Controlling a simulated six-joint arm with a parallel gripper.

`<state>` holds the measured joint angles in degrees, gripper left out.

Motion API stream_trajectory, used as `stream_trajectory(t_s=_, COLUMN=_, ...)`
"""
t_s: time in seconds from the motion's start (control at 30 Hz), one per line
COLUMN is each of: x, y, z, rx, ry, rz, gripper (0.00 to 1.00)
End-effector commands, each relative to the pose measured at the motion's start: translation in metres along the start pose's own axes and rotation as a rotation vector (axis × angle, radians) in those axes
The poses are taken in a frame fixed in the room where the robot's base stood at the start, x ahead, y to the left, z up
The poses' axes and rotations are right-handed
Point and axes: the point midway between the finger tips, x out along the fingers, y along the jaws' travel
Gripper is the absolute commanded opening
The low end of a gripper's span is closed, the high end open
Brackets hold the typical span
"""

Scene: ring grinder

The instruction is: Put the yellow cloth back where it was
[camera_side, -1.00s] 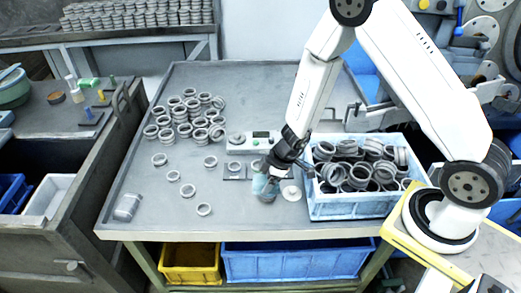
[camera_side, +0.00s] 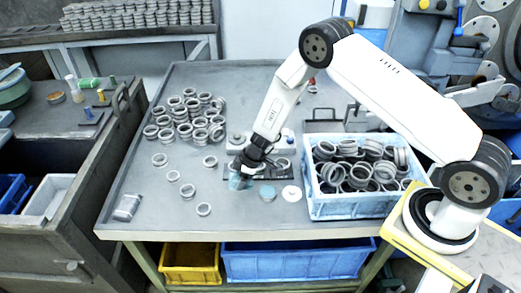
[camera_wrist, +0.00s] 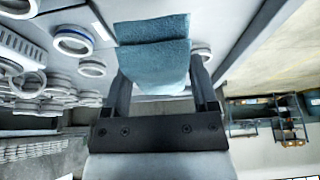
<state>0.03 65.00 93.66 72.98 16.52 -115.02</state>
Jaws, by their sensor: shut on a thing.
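My gripper (camera_side: 243,172) is shut on a blue-teal cloth (camera_side: 238,183) low over the middle of the grey table. In the wrist view the folded cloth (camera_wrist: 155,62) sits between the two fingers (camera_wrist: 160,92). I see no yellow cloth; the held one looks blue. Whether the cloth touches the table cannot be told. A round blue-topped piece (camera_side: 267,192) and a white disc (camera_side: 292,193) lie just right of the gripper. A dark flat fixture (camera_side: 270,171) lies behind, partly hidden by the gripper.
A light blue crate (camera_side: 350,207) full of metal rings stands at the right. Many rings (camera_side: 190,118) lie in a group at the back left, with several loose ones nearer. The table's front edge is clear.

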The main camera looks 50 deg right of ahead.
Motion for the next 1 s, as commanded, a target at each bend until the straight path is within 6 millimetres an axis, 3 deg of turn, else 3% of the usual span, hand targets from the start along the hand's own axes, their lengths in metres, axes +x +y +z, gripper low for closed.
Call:
stream_trajectory(t_s=0.2, x=0.022, y=0.010, z=-0.004, rx=-0.001, ry=0.000, rz=0.000, gripper=0.20)
stream_trajectory(t_s=0.67, x=0.032, y=0.015, z=-0.006, rx=0.000, ry=0.000, rz=0.000, gripper=0.20)
stream_trajectory(t_s=1.0, x=0.058, y=0.017, z=0.002, rx=0.001, ry=-0.001, rz=-0.001, gripper=0.20)
